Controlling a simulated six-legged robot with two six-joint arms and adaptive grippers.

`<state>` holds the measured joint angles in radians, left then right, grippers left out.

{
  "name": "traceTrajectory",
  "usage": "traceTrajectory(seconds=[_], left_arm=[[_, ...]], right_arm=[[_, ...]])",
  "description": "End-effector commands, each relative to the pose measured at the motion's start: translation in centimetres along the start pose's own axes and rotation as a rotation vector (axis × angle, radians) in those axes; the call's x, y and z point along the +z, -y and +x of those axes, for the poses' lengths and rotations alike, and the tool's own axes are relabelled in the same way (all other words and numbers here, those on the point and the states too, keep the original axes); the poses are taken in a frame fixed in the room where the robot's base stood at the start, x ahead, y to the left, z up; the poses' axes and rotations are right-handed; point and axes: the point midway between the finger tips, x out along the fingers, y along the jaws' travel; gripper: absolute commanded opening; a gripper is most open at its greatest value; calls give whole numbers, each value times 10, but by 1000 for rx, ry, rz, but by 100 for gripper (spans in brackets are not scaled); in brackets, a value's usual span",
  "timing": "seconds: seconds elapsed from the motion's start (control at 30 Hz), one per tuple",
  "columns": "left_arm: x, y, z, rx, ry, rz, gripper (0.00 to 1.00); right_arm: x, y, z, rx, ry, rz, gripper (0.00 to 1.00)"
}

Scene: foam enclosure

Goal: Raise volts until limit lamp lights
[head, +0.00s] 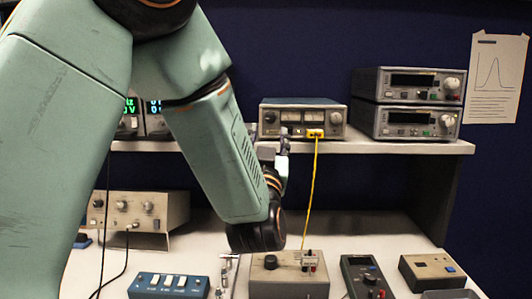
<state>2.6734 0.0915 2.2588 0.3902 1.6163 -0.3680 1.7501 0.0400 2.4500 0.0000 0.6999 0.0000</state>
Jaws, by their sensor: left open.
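My left arm comes in from the left and covers much of the view. My left gripper (276,144) is small and partly hidden by its own wrist; it is open, in front of the lower left of the meter unit (300,103). I cannot tell whether it touches that unit. The meter unit has dial windows, a knob at each side and a yellow plug (315,133). A display unit (130,121) with lit green and blue digits is partly hidden behind my arm. I cannot make out a lit limit lamp. My right gripper is not in view.
A yellow lead runs down to a beige box (288,275) with a black knob. A blue switch box (168,285), a multimeter (364,276) and another box (431,271) stand on the bench. Two stacked instruments (407,103) sit at the shelf's right. A cream instrument (137,211) stands below.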

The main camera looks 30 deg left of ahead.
Motion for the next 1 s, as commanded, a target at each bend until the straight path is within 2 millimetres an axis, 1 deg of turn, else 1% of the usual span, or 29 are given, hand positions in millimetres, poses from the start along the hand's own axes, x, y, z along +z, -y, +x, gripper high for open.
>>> traceTrajectory(seconds=[0.03, 0.2, 0.4, 0.6, 1.0], left_arm=[[0, -1, -11, 4, 0, 6, 46], [-1, -1, -40, 3, -3, 6, 46], [0, -1, -58, 1, 0, 2, 46], [0, 0, -64, -1, -1, 1, 46], [0, 0, -64, -2, -1, 0, 46]], right_arm=[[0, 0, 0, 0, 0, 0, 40], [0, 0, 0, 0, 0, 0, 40], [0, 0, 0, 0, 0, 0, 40], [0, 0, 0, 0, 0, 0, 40], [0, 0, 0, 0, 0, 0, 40]])
